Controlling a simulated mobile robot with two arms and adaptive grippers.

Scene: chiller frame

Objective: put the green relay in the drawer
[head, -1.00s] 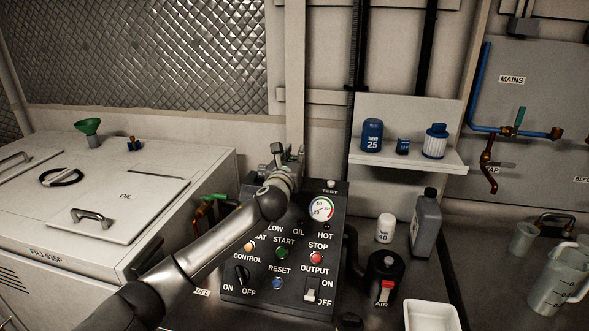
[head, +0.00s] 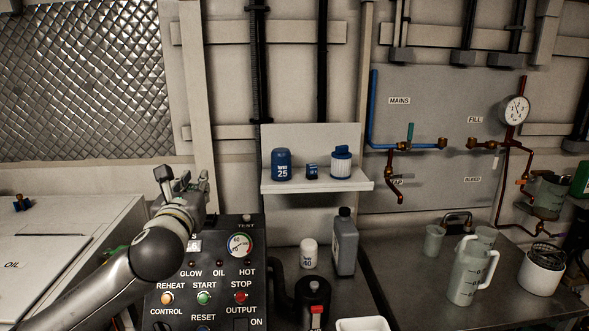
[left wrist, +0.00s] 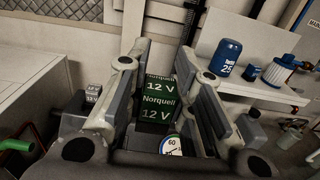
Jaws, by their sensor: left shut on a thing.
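The green relay (left wrist: 158,92) shows in the left wrist view as a dark green block with white "Norquell 12 V" lettering. It is between the two fingers of my left gripper (left wrist: 162,70), which is shut on it. In the head view my left gripper (head: 184,184) is above the back left part of the black control panel (head: 222,256). I cannot make out the relay there. I see no drawer that I can identify in either view. My right gripper is not in view.
A white shelf (head: 320,184) with blue containers is right of the gripper. A grey bottle (head: 344,246) and a white canister (head: 309,254) stand below it. Small grey blocks (left wrist: 92,91) lie behind the gripper in the left wrist view.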

